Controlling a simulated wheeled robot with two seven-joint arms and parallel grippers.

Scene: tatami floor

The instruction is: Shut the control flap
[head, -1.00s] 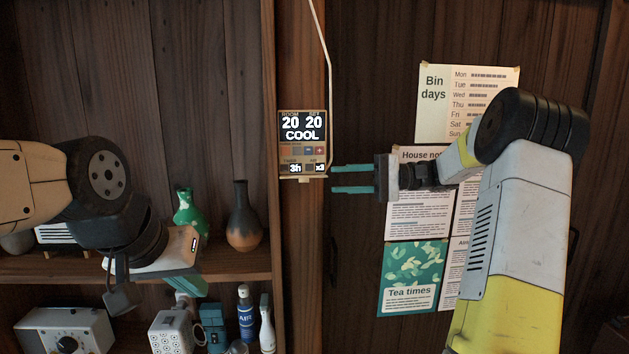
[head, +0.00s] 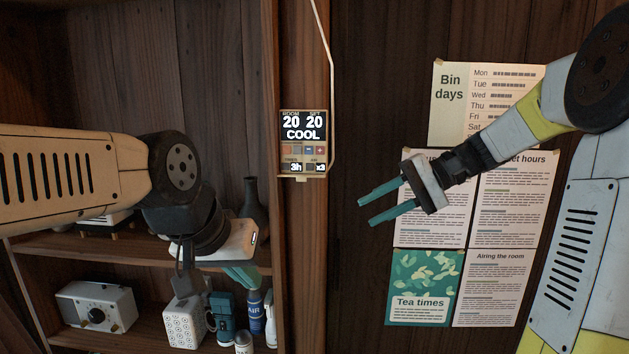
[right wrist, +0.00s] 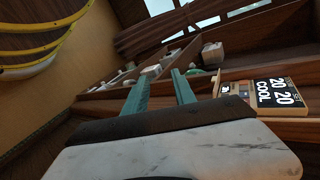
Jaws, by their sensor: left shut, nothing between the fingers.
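The wall controller (head: 303,143) is mounted on the wooden post and its display reads 20, 20 and COOL. Its small buttons under the display are uncovered. The control flap (head: 302,178) shows as a thin beige edge sticking out at the controller's bottom, so it looks open. The controller also shows in the right wrist view (right wrist: 275,92), right of my fingers. My right gripper (head: 366,212) is open and empty, right of and below the controller, apart from it. My left gripper (head: 246,278) is shut and empty, low by the shelf at the left.
A shelf (head: 130,250) at the left holds a white radio (head: 95,307), a white patterned block (head: 186,318), vases and bottles near my left gripper. Paper notices (head: 425,285) are on the dark wall behind my right gripper. A pale cable (head: 326,60) runs down to the controller.

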